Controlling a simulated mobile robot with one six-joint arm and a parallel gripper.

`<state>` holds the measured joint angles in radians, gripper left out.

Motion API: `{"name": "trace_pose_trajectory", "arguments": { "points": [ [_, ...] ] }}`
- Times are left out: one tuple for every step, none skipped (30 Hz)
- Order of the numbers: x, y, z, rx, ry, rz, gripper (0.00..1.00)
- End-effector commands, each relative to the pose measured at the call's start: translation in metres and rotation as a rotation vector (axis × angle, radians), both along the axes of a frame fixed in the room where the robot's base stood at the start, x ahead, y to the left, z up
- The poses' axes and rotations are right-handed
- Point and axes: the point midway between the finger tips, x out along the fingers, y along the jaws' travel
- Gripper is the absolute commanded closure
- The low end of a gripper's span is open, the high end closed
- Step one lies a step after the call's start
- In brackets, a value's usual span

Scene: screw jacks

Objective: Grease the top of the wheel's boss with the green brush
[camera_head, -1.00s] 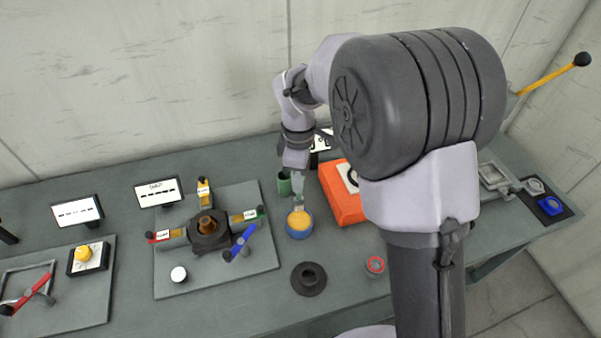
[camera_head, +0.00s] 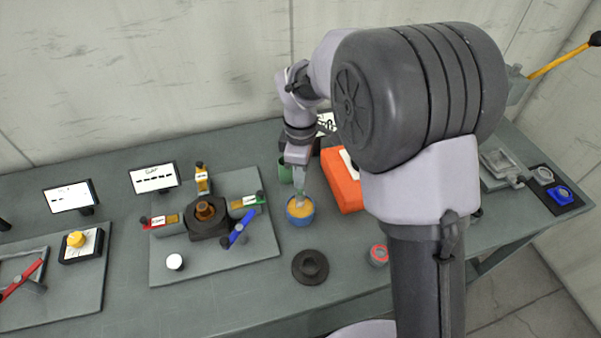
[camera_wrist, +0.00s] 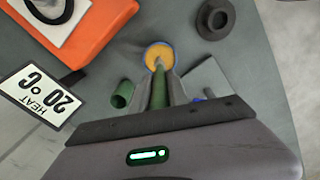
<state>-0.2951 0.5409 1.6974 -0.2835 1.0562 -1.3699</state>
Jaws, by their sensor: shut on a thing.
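My gripper (camera_head: 300,172) is shut on the green brush (camera_wrist: 159,88), whose handle runs between the fingers in the wrist view. The brush points down at the blue pot (camera_head: 300,220) of yellow-orange grease (camera_wrist: 159,54). Its tip overlaps the grease in both views; I cannot tell how deep it is. A black round piece with a raised centre, seemingly the wheel with its boss (camera_head: 310,266), lies flat on the table in front of the pot. It also shows at the top of the wrist view (camera_wrist: 214,18).
A green cup (camera_head: 285,170) stands just behind the pot, and an orange block (camera_head: 342,183) to its right. The jack (camera_head: 206,212), with a brown screw and coloured levers, sits on a grey plate at left. A red-topped can (camera_head: 379,254) stands right of the black piece.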

Motion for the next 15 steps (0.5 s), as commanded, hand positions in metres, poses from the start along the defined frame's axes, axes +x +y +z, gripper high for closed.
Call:
{"name": "trace_pose_trajectory", "arguments": {
  "points": [
    [0.0,0.0,-0.0003,0.0,0.0,0.0,1.0],
    [0.0,0.0,-0.0006,0.0,0.0,0.0,1.0],
    [0.0,0.0,-0.001,0.0,0.0,0.0,1.0],
    [0.0,0.0,-0.0013,0.0,0.0,0.0,1.0],
    [0.0,0.0,-0.0017,0.0,0.0,0.0,1.0],
    [0.0,0.0,-0.0022,0.0,0.0,0.0,1.0],
    [0.0,0.0,-0.0026,0.0,0.0,0.0,1.0],
    [0.0,0.0,-0.003,0.0,0.0,0.0,1.0],
    [0.0,0.0,-0.0035,0.0,0.0,0.0,1.0],
    [0.0,0.0,-0.0038,0.0,0.0,0.0,1.0],
    [0.0,0.0,-0.0042,0.0,0.0,0.0,1.0],
    [0.0,0.0,-0.0047,0.0,0.0,0.0,1.0],
    [0.0,0.0,-0.005,0.0,0.0,0.0,1.0],
    [0.0,0.0,-0.0054,0.0,0.0,0.0,1.0],
    [0.0,0.0,-0.0059,0.0,0.0,0.0,1.0]
  ]
}}
